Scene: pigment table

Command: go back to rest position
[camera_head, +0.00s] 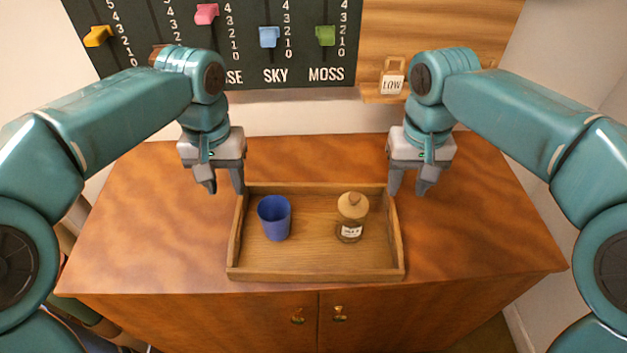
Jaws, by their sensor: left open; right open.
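My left gripper (226,189) is open and empty, pointing down above the table at the back left corner of the wooden tray. My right gripper (407,190) is open and empty, pointing down near the tray's back right corner. Both arms come in from the sides and bend down at the wrist. Neither gripper holds anything.
The wooden tray (316,275) on the wooden cabinet top (150,215) holds a blue cup (275,218) and a stoppered, labelled jar (351,215). Behind is a dark board (180,30) with coloured sliders, and a shelf (375,98) with a LOW tag (392,85). The tabletop's sides are clear.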

